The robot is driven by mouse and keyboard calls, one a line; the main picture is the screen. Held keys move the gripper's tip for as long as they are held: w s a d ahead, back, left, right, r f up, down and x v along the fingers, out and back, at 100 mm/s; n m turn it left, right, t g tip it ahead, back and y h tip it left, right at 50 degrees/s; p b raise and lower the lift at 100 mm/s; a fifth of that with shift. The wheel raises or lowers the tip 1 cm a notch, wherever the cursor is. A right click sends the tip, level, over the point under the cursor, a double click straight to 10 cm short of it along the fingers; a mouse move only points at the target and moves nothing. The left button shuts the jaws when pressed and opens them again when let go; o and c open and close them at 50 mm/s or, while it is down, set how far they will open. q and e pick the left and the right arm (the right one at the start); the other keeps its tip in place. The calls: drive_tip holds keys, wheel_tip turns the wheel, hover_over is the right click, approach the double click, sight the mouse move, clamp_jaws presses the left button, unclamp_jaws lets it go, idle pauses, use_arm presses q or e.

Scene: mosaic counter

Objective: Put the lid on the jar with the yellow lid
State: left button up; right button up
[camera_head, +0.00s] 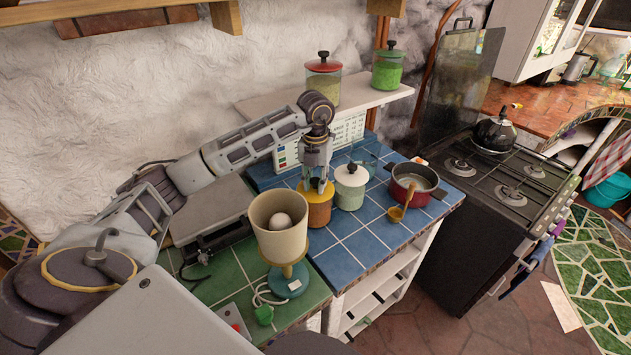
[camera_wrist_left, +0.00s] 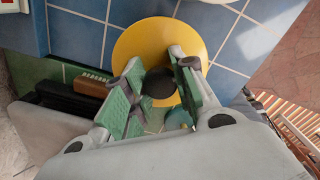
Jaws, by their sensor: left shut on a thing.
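The yellow lid (camera_head: 307,190) is at the top of an orange-brown jar (camera_head: 319,213) on the blue tiled counter. I cannot tell whether the lid is fully seated on it. My left gripper (camera_head: 318,182) points down from above and is shut on the lid's dark knob. In the left wrist view the lid (camera_wrist_left: 150,38) shows as a wide yellow disc, and the fingers of my left gripper (camera_wrist_left: 158,86) are on both sides of its black knob (camera_wrist_left: 158,98). The jar body is hidden there under the lid. My right gripper is not in view.
A green jar with a white lid (camera_head: 350,186) stands close to the right. A cream lamp-like cup (camera_head: 277,240) stands in front on green tiles. Red-lidded (camera_head: 323,80) and green-lidded (camera_head: 387,68) jars are on the shelf.

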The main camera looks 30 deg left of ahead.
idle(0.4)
use_arm(q)
drive_tip(key=o, duration=1.1)
drive_tip(key=shift+o, duration=0.3)
drive_tip(key=o, duration=0.5)
drive_tip(key=shift+c, duration=0.2)
drive_tip(key=shift+r, duration=0.4)
drive_tip(key=shift+r+p, duration=2.2)
drive_tip(key=shift+r, duration=0.9)
